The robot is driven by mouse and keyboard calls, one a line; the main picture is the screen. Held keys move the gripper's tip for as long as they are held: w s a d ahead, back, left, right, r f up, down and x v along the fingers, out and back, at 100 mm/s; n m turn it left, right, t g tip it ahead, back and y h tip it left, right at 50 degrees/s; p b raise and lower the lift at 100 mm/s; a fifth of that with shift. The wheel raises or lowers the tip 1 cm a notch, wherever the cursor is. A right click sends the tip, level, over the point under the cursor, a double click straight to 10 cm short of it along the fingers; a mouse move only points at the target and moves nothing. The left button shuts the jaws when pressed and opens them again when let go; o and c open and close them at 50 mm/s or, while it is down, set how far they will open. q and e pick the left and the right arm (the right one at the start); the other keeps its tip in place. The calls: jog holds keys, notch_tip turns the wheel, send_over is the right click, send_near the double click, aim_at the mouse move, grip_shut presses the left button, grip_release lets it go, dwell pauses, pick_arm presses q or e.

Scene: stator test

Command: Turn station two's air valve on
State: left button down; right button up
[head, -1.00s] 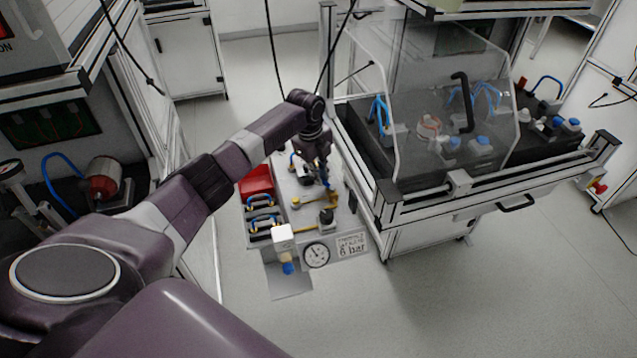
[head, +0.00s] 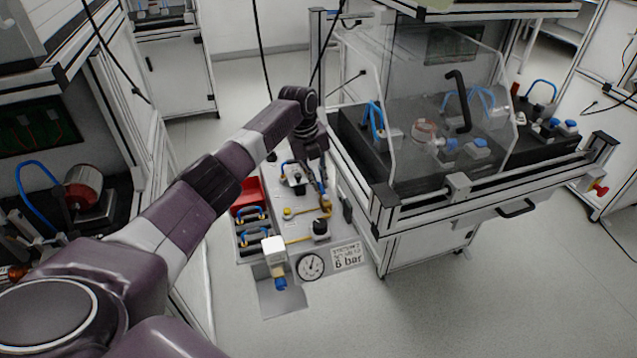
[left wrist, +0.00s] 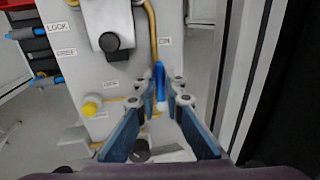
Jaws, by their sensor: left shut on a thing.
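The air valve's blue lever (left wrist: 160,84) stands between the fingers of my left gripper (left wrist: 160,101) in the left wrist view. It points up the picture, roughly in line with the brass pipe (left wrist: 152,28) and just below the ON label (left wrist: 165,41). In the head view my left gripper (head: 322,180) reaches down onto the station panel (head: 275,185) and is shut on the lever; the fingers partly hide it. The round gauge (head: 310,267) is at the panel's front, beside a 6 bar sign (head: 347,256). My right gripper is out of view.
A yellow knob (left wrist: 91,106) and a black knob (left wrist: 109,42) sit left of the lever. Blue-handled padlocks (head: 250,215) and a red bin (head: 247,190) line the panel's left side. A bench with a clear guard (head: 400,120) stands close on the right.

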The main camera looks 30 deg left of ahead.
pick_arm(q)
jog(key=shift+w+r, duration=0.1)
jog(key=shift+r, duration=0.05)
jog(key=c, duration=2)
grip_release()
jog(key=r, duration=0.4)
jog(key=s+a+r, duration=0.1)
jog(key=r, duration=0.2)
jog(key=s+r, duration=0.1)
jog(key=r, duration=0.3)
jog(key=shift+a+r, duration=0.3)
